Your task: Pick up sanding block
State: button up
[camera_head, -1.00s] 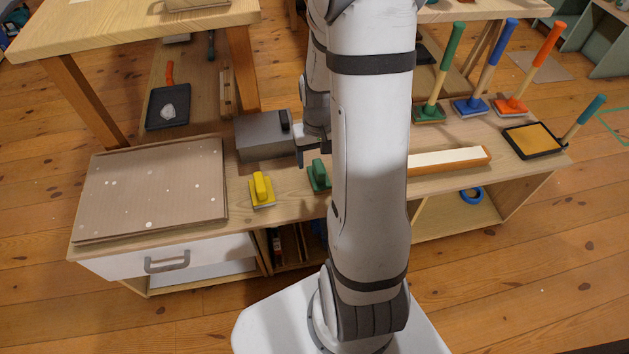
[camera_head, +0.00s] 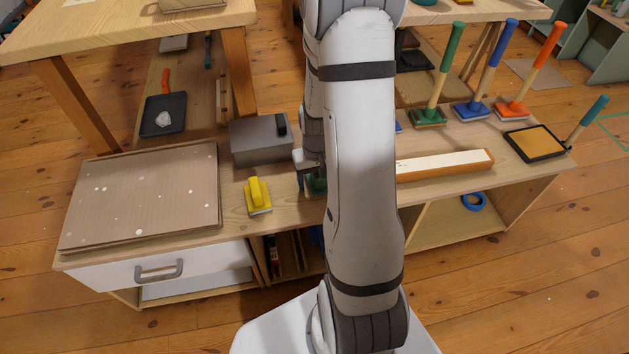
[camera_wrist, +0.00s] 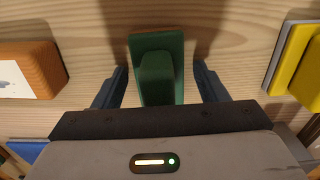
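A green sanding block (camera_wrist: 159,42) with a raised green handle lies on the wooden bench top, upper middle in the wrist view. My gripper (camera_wrist: 161,80) is open, with one dark finger on each side of the green block and a gap on both sides. In the head view the green block (camera_head: 316,186) is mostly hidden behind my arm. A yellow sanding block (camera_head: 258,194) stands to its left; it also shows at the right edge of the wrist view (camera_wrist: 305,65).
A grey box (camera_head: 262,141) stands behind the yellow block. Cardboard sheets (camera_head: 145,199) cover the bench's left end. A long orange-edged block (camera_head: 445,164) lies to the right. Long-handled pads (camera_head: 471,108) and a yellow tray pad (camera_head: 535,142) are farther right.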

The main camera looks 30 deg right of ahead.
jog(key=c, duration=0.9)
jog(key=shift+c, duration=0.2)
notch_tip(320, 180, up, 10)
jog(key=p, duration=0.4)
